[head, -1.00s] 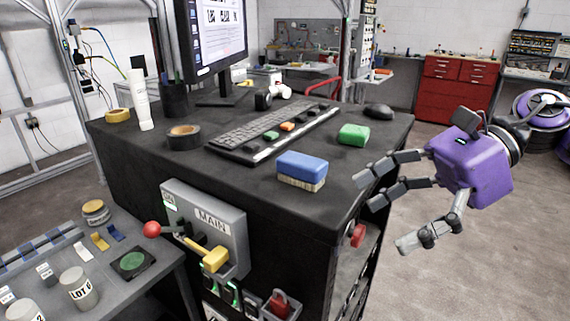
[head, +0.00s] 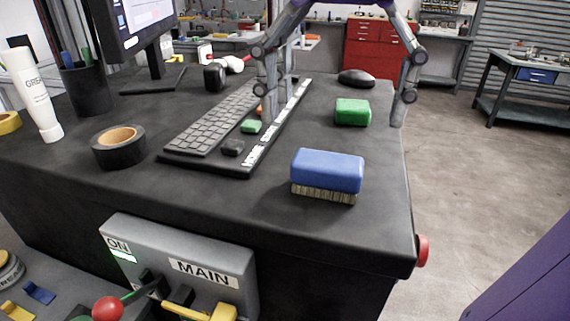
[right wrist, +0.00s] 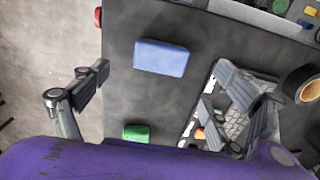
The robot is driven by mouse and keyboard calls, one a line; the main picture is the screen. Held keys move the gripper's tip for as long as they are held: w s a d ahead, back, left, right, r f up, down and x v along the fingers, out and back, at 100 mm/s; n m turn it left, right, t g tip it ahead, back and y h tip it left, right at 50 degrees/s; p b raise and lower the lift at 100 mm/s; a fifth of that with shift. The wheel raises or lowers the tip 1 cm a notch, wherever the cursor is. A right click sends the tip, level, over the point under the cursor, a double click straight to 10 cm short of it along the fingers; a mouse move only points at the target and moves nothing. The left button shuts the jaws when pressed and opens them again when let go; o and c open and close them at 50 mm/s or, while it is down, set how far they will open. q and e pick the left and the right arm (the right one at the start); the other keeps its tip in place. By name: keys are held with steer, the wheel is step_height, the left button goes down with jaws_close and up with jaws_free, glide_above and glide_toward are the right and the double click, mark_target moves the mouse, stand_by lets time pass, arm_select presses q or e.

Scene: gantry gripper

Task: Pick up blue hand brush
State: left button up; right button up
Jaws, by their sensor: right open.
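The blue hand brush (head: 327,171) lies bristles down on the black bench top, near its front right corner. Its pale bristles show along the lower front edge. It also shows in the right wrist view (right wrist: 161,58), near the top middle. My right gripper (head: 333,116) is open and empty, with its fingers pointing down behind the brush. One finger is over the keyboard and the other is to the right of the green block. In the right wrist view the fingers (right wrist: 163,74) are spread to either side of the brush, apart from it. My left gripper is not in view.
A green block (head: 352,112) is behind the brush, between the fingers in the picture. A keyboard (head: 215,122) lies to the left, a mouse (head: 357,77) farther back, and black tape (head: 119,148) at left. Bare bench top surrounds the brush.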

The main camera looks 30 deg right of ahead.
mark_target(329, 160)
steer(key=shift+f, duration=0.2)
steer(key=f, duration=0.2)
steer(key=shift+s+d+f, duration=0.25)
steer(key=shift+s+f, duration=0.1)
steer(key=f, duration=0.2)
steer(key=w+f, duration=0.1)
steer(key=shift+a+f, duration=0.25)
steer(key=shift+f, duration=0.1)
steer(key=shift+s+f, duration=0.1)
steer(key=shift+f, duration=0.35)
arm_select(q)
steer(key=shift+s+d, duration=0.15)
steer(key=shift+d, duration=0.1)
